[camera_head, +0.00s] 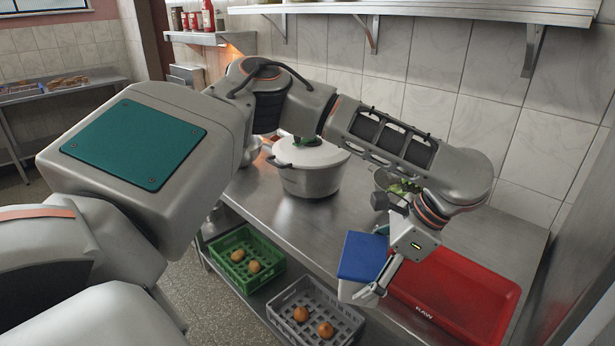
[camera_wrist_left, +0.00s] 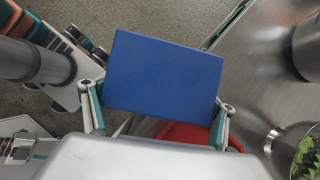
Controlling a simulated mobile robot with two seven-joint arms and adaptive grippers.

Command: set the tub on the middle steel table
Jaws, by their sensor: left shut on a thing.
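The tub has a blue lid (camera_head: 362,256) and a pale body (camera_head: 347,289). My left gripper (camera_head: 376,285) is shut on it, fingers on opposite sides. The tub is held near the front edge of a steel table (camera_head: 300,220), just left of the red tray (camera_head: 505,308). Its underside is hidden, and I cannot tell its height over the table.
A lidded pot (camera_head: 309,172) stands on this table, with a bowl of greens (camera_head: 382,181) to its right. A green crate (camera_head: 240,285) and a grey crate (camera_head: 275,312) with round brown items sit on the lower shelf. Another table (camera_head: 60,90) is far left.

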